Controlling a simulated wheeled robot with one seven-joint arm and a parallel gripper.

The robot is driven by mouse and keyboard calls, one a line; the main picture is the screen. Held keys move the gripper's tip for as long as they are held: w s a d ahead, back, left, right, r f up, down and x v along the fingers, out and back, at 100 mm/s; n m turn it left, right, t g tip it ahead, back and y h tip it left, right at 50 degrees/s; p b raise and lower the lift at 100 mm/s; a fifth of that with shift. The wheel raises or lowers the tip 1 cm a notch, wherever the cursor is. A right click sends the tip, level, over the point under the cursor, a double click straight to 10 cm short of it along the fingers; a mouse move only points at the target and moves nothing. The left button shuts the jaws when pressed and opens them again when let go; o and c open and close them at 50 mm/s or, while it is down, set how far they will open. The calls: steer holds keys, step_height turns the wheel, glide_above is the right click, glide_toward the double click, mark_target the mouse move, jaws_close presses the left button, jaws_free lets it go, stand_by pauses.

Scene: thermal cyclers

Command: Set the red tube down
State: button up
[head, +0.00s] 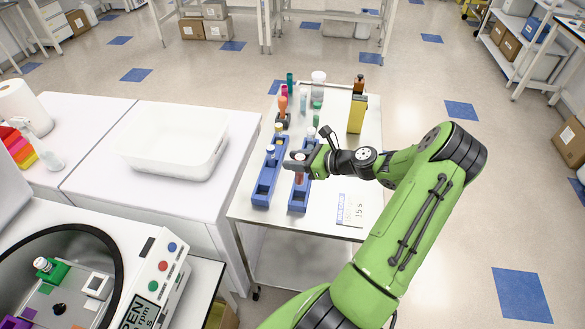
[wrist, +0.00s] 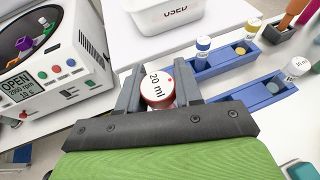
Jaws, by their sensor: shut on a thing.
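My gripper (head: 298,162) is shut on the red tube (head: 299,178), which hangs upright below the fingers over the right blue rack (head: 298,202). In the wrist view the tube's white cap (wrist: 157,88), marked "20 ml" with a red dot, sits between the two fingers. I cannot tell whether the tube's lower end is inside a slot or above it. A second blue rack (head: 262,197) stands parallel to the left and holds capped tubes, one with a blue and white top (wrist: 203,44). The right rack also holds a white-capped tube (wrist: 297,66) at its far end.
The racks stand on a white cart (head: 330,228) with a printed card (head: 352,210). A yellow box (head: 357,114) and several bottles stand at the back. Left are a white bin (head: 175,160) marked "USED" and an open centrifuge (head: 150,285).

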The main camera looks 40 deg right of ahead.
mark_target(302, 184)
step_height(302, 184, down, 10)
steer(key=shift+r+b, duration=0.1)
steer(key=shift+b, duration=0.45)
steer(key=shift+f, duration=0.25)
steer(key=o, duration=1)
steer(key=shift+r, duration=0.1)
